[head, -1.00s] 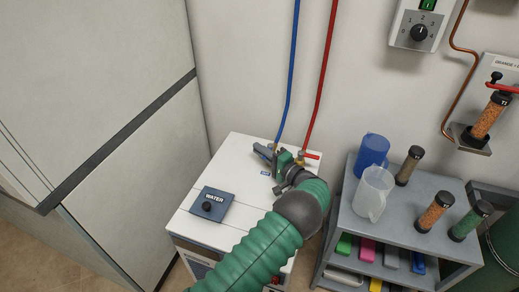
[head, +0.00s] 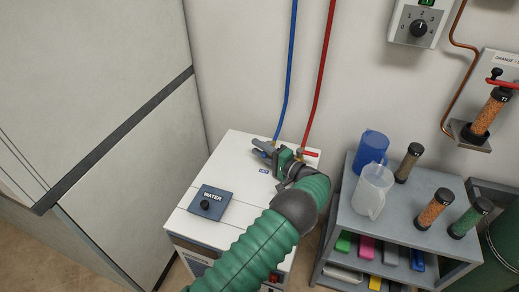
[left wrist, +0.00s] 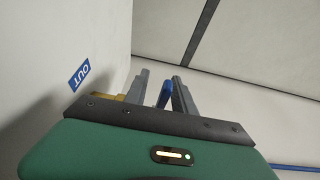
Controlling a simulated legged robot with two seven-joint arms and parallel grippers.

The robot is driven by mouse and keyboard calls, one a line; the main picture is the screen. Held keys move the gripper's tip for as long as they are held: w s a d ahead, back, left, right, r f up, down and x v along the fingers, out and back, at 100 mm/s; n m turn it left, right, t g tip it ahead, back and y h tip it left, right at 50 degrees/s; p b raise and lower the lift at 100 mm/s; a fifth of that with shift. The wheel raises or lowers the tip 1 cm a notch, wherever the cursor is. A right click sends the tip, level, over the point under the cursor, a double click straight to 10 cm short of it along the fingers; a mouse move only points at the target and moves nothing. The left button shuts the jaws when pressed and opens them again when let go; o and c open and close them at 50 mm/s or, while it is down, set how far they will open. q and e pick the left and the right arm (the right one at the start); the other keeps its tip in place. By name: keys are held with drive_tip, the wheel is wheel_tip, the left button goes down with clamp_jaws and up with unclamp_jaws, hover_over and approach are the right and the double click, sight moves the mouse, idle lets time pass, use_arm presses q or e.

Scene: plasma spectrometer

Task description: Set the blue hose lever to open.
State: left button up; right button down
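The blue hose (head: 287,80) hangs down the wall to a brass fitting on the white machine (head: 240,150). My left gripper (head: 259,148) is at that fitting, its fingers pointing left. In the left wrist view the blue lever (left wrist: 164,95) stands between the two fingers of my left gripper (left wrist: 161,82). The fingers are apart, with the lever closer to the right finger; I cannot tell whether they touch. Part of the brass fitting (left wrist: 108,97) shows behind the gripper's edge, beside a blue OUT label (left wrist: 79,74). My right gripper is not in view.
A red hose (head: 321,75) with a red lever (head: 311,154) is close to the right of my left gripper. A grey cart (head: 400,222) with jugs and tubes stands to the right. A tall cabinet is at left.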

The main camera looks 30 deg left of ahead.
use_arm(q)
drive_tip(key=shift+s+r, duration=0.1)
drive_tip(key=shift+d, duration=0.4)
drive_tip(key=d, duration=0.3)
drive_tip(key=s+d+p, duration=0.1)
drive_tip(key=d, duration=0.3)
drive_tip(key=d+p, duration=0.1)
drive_tip(key=d, duration=0.3)
drive_tip(key=shift+s+d, duration=0.1)
drive_tip(key=shift+s, duration=0.2)
